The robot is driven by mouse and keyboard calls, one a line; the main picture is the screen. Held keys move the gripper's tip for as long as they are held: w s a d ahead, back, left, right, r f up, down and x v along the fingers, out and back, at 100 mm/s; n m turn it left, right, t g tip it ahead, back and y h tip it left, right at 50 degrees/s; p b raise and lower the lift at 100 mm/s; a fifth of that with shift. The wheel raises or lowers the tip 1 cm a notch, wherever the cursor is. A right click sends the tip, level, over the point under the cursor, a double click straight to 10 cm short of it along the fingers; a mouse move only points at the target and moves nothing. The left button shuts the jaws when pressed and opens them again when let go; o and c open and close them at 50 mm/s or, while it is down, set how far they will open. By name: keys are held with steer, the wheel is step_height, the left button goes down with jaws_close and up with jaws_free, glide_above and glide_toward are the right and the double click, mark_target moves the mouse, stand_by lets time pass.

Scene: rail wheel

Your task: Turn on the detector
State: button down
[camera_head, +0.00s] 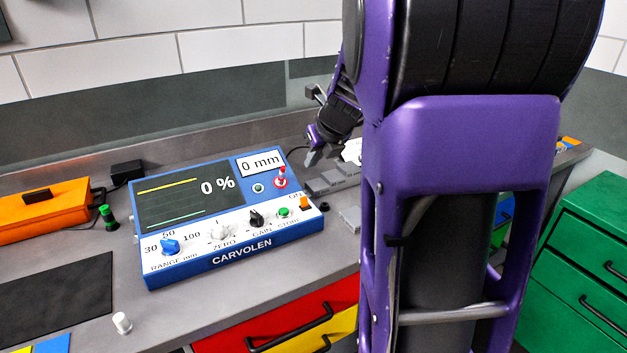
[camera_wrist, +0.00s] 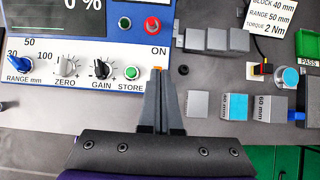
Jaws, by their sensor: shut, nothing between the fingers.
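The detector (camera_head: 215,262) is a blue box marked CARVOLEN, with a dark screen (camera_head: 165,205) reading 0 % and a 0 mm label. A red toggle switch (camera_head: 281,179) is at its upper right; the wrist view shows it from above as a red knob (camera_wrist: 152,25) with ON printed below. A small orange part (camera_head: 304,203) sits near the ON label, and a green STORE button (camera_head: 284,212) beside it.
Grey blocks (camera_wrist: 207,40) and blocks with blue labels (camera_wrist: 235,107) lie right of the detector. An orange box (camera_head: 40,215) and a green-topped part (camera_head: 108,218) stand at its left. A dark mat (camera_head: 55,300) and a small white cylinder (camera_head: 122,322) lie in front at left.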

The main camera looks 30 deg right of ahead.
steer(key=shift+w+r, duration=0.2)
steer(key=shift+r, duration=1.05)
